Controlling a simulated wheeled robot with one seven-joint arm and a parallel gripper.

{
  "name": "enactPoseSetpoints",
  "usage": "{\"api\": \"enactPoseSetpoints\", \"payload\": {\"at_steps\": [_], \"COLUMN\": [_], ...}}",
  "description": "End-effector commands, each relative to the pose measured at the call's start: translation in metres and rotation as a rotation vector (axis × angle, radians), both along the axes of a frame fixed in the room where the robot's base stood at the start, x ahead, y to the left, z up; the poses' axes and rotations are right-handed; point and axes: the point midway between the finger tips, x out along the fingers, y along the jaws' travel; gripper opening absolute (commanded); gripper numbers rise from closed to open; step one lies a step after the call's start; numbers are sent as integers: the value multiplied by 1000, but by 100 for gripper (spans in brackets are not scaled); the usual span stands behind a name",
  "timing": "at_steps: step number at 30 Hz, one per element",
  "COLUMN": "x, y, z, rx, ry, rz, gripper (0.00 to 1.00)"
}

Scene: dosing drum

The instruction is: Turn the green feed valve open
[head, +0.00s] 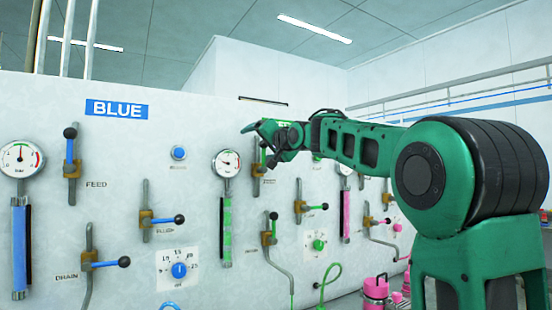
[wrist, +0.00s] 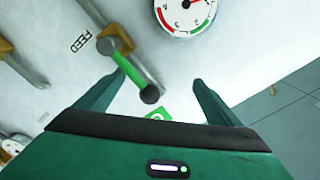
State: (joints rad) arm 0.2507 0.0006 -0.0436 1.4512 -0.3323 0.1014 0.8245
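The green feed valve has a green lever (wrist: 126,70) with a black ball knob, on a grey pipe beside the FEED label in the wrist view. My gripper (wrist: 158,80) is open, its two fingers spread. The black knob appears between the fingers, nearer the left one; contact cannot be told. In the head view my gripper (head: 259,138) is in front of the wall panel at the valve (head: 263,157). It partly hides the valve, whose lever seems to stand upright along the pipe.
A round gauge (head: 227,163) sits left of the valve above a green level tube (head: 227,225). Below are another green-set lever (head: 315,207) and a green dial (head: 318,245). Blue fittings are at the left, pink ones at the right. Pink containers (head: 376,288) stand at lower right.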

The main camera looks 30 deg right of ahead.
Motion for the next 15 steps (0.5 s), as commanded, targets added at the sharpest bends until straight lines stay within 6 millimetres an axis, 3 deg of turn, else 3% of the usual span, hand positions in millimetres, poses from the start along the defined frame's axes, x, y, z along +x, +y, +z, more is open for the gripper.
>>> {"api": "enactPoseSetpoints", "payload": {"at_steps": [9, 15], "x": [-2, -19], "y": [-2, -3], "z": [0, 1], "rx": [-1, -1], "ry": [-1, -2], "rz": [-1, -2], "gripper": [88, 88]}}
